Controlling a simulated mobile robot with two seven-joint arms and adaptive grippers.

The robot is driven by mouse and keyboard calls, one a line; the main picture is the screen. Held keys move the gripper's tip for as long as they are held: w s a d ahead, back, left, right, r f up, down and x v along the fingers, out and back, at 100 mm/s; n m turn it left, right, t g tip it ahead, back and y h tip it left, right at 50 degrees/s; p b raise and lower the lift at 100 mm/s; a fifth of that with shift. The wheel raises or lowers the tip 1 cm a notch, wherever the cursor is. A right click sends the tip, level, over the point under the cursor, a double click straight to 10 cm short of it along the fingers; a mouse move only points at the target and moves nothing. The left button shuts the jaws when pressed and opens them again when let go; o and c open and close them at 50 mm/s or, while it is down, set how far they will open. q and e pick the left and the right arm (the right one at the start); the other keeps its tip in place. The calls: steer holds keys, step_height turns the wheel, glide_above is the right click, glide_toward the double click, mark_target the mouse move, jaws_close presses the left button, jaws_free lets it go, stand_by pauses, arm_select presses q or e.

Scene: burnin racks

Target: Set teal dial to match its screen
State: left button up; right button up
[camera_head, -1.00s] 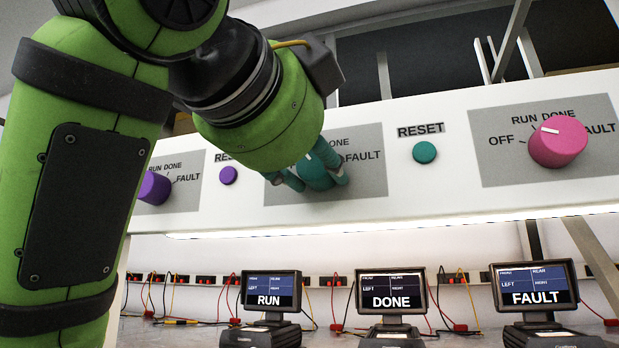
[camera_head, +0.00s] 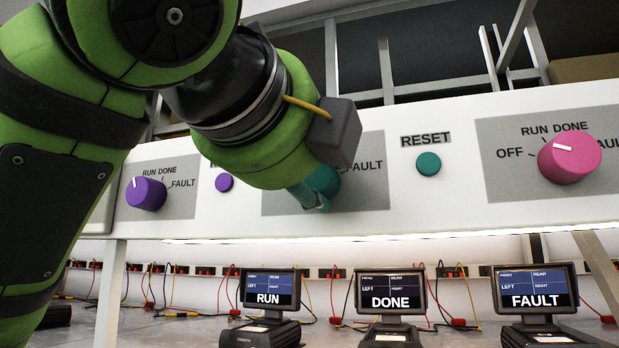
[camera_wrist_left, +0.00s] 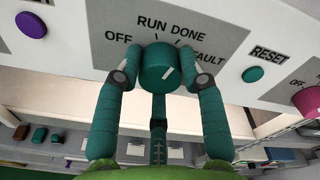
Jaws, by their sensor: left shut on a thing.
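The teal dial (camera_wrist_left: 158,66) sits on a grey plate (camera_wrist_left: 105,45) marked OFF, RUN, DONE and FAULT. Its white mark slants up and right, roughly toward FAULT; the exact setting is hard to tell. My left gripper (camera_wrist_left: 160,78) is shut on the dial, with one teal finger on each side. In the head view my left gripper (camera_head: 318,190) and wrist hide most of the dial and its labels. The middle screen (camera_head: 391,293) below reads DONE. My right gripper is not in view.
A purple dial (camera_head: 146,193) is at the left and a pink dial (camera_head: 568,160) at the right of the white panel. A teal RESET button (camera_head: 428,163) is close by. Other screens read RUN (camera_head: 270,290) and FAULT (camera_head: 535,290).

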arm_select(q)
steer(key=shift+d+f+m, duration=0.1)
steer(key=shift+f+m, duration=0.05)
steer(key=shift+m, duration=0.55)
steer(key=shift+f+p, duration=0.1)
steer(key=shift+p, duration=0.2)
steer(key=o, duration=1.1)
steer(key=shift+o, duration=0.2)
steer(key=v, duration=1.2)
steer(key=shift+d, duration=0.15)
